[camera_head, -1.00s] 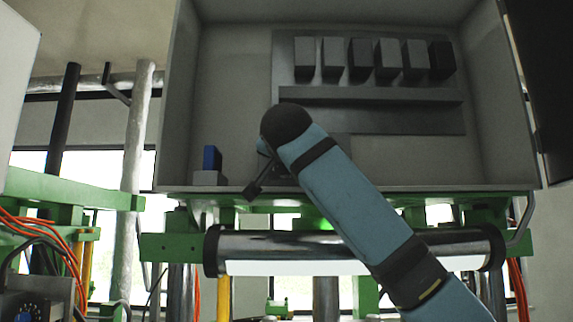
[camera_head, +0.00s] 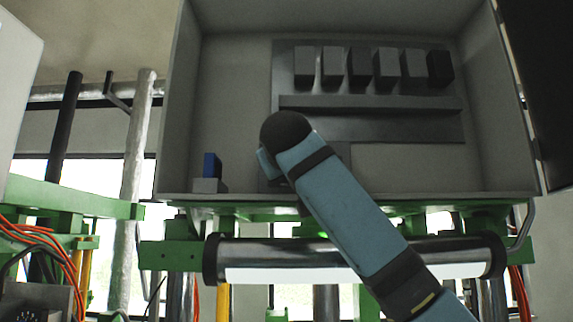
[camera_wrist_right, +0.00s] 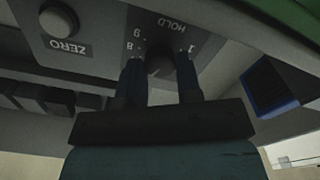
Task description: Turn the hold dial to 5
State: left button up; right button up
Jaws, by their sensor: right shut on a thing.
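The hold dial (camera_wrist_right: 160,62) is a dark round knob under the printed word HOLD, upside down in the right wrist view. Several scale digits show around it; where its pointer stands is hidden by the fingers and shadow. My right gripper (camera_wrist_right: 160,72) is shut on the dial, with one dark finger on each side of it. In the head view my right arm (camera_head: 350,215) reaches from the lower right into the cabinet and hides the dial and most of the gripper. My left gripper is not in view.
A ZERO knob (camera_wrist_right: 58,18) sits beside the dial on the same panel. A blue switch (camera_head: 212,166) on a pale base stands left of my wrist. The open cabinet (camera_head: 232,95) holds a row of grey blocks (camera_head: 388,66). A shiny roller (camera_head: 290,250) runs below.

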jog(key=shift+r+n, duration=0.2)
jog(key=shift+n, duration=1.4)
jog(key=o, duration=0.7)
jog(key=shift+o, duration=1.2)
jog(key=shift+f, duration=0.15)
jog(key=shift+w, duration=0.1)
